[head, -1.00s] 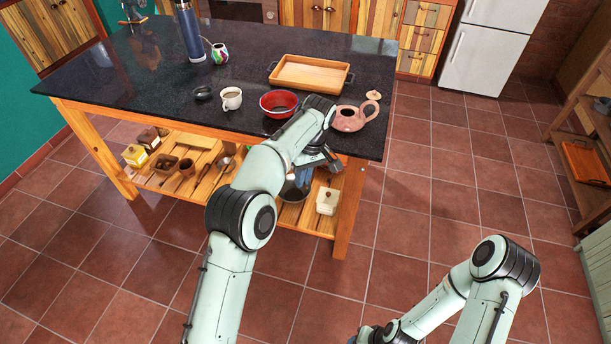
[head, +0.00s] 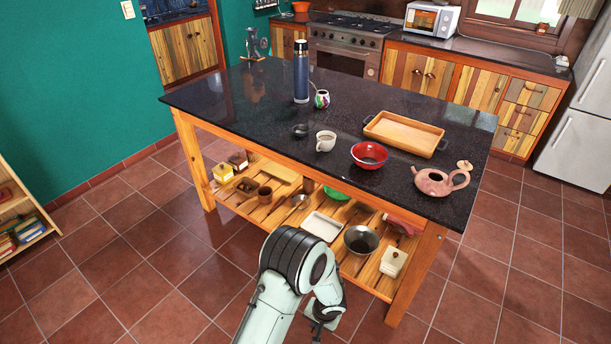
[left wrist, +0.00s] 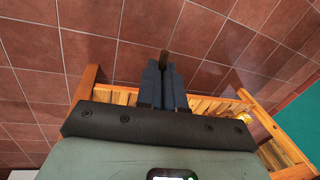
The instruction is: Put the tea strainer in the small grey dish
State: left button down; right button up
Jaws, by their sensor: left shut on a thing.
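My left gripper (head: 325,318) is low in front of the table, partly hidden by its own arm. In the left wrist view its fingers (left wrist: 165,82) are shut on a narrow brown thing (left wrist: 164,58), of which only a short end shows. It may be the tea strainer's handle, but I cannot tell. A small dark grey dish (head: 300,130) sits on the black tabletop, left of the white cup. A round metal piece with a handle (head: 299,201) lies on the lower shelf; I cannot tell whether it is a strainer or a ladle. My right gripper is out of view.
The black tabletop (head: 250,110) also holds a blue flask (head: 301,72), white cup (head: 326,141), red bowl (head: 369,156), wooden tray (head: 404,133) and pink teapot (head: 439,181). The slatted shelf below holds a metal bowl (head: 361,239) and white box (head: 393,262). The front left tabletop is clear.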

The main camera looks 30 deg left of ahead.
aim_at(297, 136)
jog(key=i+j+z, duration=0.2)
jog(key=j, duration=0.65)
jog(key=i+j+z, duration=0.15)
jog(key=j, duration=0.7)
jog(key=i+j+z, duration=0.2)
jog(key=j, duration=0.7)
jog(key=j+z, duration=0.15)
jog(key=j, duration=0.75)
